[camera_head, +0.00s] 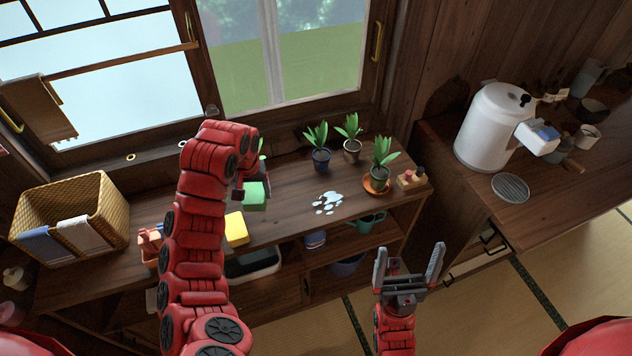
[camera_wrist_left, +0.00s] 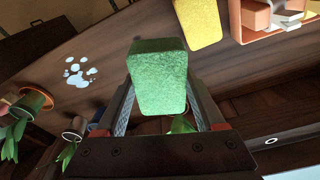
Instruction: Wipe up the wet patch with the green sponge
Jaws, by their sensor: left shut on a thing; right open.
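The green sponge (camera_head: 256,196) is held in my left gripper (camera_head: 240,192), above the wooden shelf top. In the left wrist view the green sponge (camera_wrist_left: 158,76) sits between the two fingers, which are shut on it. The wet patch (camera_head: 327,202) is a cluster of pale blue-white spots on the shelf top, to the right of the sponge and apart from it. The wet patch also shows in the left wrist view (camera_wrist_left: 80,72), left of the sponge. My right gripper (camera_head: 409,264) is open and empty, in front of the shelf.
Potted plants (camera_head: 321,158) stand behind and right of the patch, one on an orange saucer (camera_head: 376,188). A yellow sponge (camera_head: 236,229) lies near the front edge. A wicker basket (camera_head: 72,208) with cloths stands at the left. A white water boiler (camera_head: 492,128) stands on the right counter.

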